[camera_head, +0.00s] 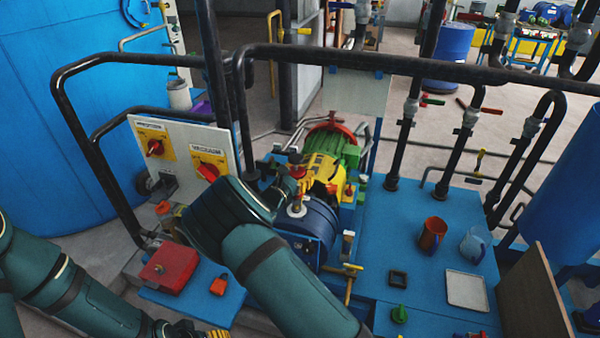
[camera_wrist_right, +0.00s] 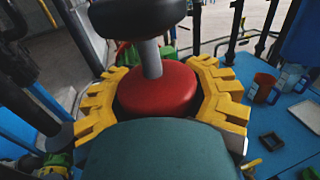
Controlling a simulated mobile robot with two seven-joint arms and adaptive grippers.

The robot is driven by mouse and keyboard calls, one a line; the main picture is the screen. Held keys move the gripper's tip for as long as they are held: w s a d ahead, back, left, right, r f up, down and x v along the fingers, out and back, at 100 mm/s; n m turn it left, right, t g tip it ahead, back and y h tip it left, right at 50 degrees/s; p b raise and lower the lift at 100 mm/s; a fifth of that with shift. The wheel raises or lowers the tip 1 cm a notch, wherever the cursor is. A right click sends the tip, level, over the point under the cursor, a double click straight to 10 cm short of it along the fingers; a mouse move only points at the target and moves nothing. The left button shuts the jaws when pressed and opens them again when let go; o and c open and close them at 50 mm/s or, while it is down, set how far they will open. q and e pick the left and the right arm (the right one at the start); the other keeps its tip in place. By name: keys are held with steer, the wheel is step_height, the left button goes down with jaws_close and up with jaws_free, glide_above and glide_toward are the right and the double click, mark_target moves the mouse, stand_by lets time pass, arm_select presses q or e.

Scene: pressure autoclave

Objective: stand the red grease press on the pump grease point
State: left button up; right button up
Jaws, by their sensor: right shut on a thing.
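My right gripper (camera_head: 300,190) is shut on the red grease press (camera_wrist_right: 158,88), above the dark blue pump (camera_head: 308,222). In the right wrist view its yellow fingers (camera_wrist_right: 160,95) lie on either side of the red body, with a grey stem and black knob at the top of the picture. In the head view only a little red of the press shows between the fingers. A pale round fitting shows just below them; whether the press touches it I cannot tell. My left gripper (camera_head: 205,332) is cut off at the bottom edge; only a few yellow finger parts show.
A green and yellow motor (camera_head: 335,150) stands behind the pump. Black pipe rails cross above. A panel with red switches (camera_head: 180,150) and a red box (camera_head: 168,268) lie left. The blue bench right holds a red mug (camera_head: 432,234), a clear mug (camera_head: 475,245) and a tray (camera_head: 466,290).

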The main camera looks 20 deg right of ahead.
steer(key=shift+f+b, duration=1)
steer(key=shift+f, duration=0.35)
jaws_close()
steer(key=o, duration=1.6)
jaws_free()
steer(key=shift+s+a, duration=0.1)
steer(key=v, duration=1.1)
steer(key=shift+s+a, duration=0.25)
steer(key=shift+a, duration=0.05)
